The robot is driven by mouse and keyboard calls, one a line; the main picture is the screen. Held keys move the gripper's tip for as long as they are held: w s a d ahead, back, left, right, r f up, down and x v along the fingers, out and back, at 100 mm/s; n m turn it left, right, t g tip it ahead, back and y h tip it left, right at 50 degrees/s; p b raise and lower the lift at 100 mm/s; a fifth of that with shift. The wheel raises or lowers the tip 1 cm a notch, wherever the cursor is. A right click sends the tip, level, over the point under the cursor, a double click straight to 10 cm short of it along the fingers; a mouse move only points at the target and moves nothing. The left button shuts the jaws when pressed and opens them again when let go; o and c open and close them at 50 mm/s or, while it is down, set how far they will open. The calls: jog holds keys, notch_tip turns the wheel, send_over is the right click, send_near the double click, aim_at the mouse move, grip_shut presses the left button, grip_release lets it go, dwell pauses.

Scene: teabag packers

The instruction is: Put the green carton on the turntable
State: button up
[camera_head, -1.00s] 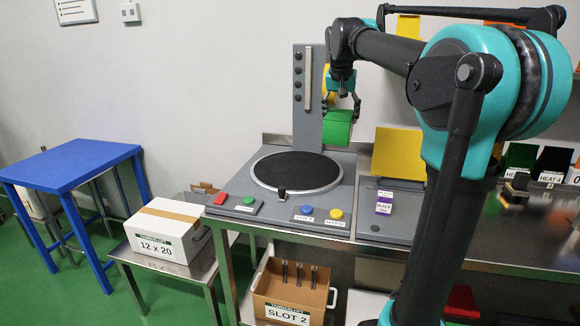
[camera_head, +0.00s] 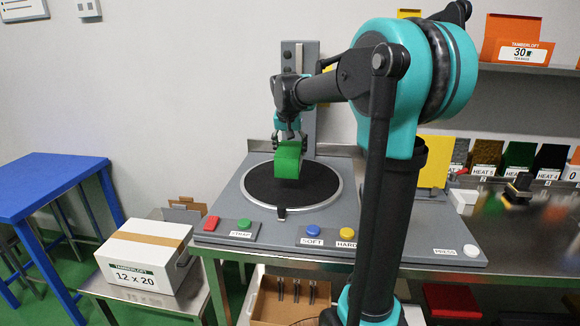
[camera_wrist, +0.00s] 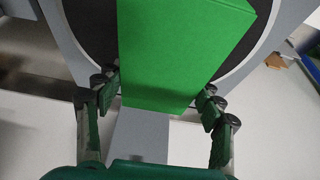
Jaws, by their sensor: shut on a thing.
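The green carton (camera_head: 288,160) is held in my gripper (camera_head: 289,136), over the black disc of the turntable (camera_head: 318,186). In the wrist view the green carton (camera_wrist: 180,50) sits between the two fingers of my gripper (camera_wrist: 158,98), with the dark disc of the turntable (camera_wrist: 92,25) behind it. The carton's lower end appears over the middle of the disc. I cannot tell whether it touches the disc. The turntable has a pale rim and a small black clip at its front.
A panel with red, green, blue and yellow buttons (camera_head: 347,233) lies in front of the turntable. A grey upright column (camera_head: 311,120) stands behind it. A white box (camera_head: 140,262) and a blue table (camera_head: 45,185) are at the left. A yellow panel (camera_head: 433,162) stands to the right.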

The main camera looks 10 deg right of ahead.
aim_at(289, 159)
jog(key=shift+d+f, duration=0.1)
jog(key=shift+f, duration=3.2)
jog(key=o, duration=1.1)
jog(key=shift+f, duration=0.1)
jog(key=shift+o, duration=0.2)
jog(key=v, duration=1.2)
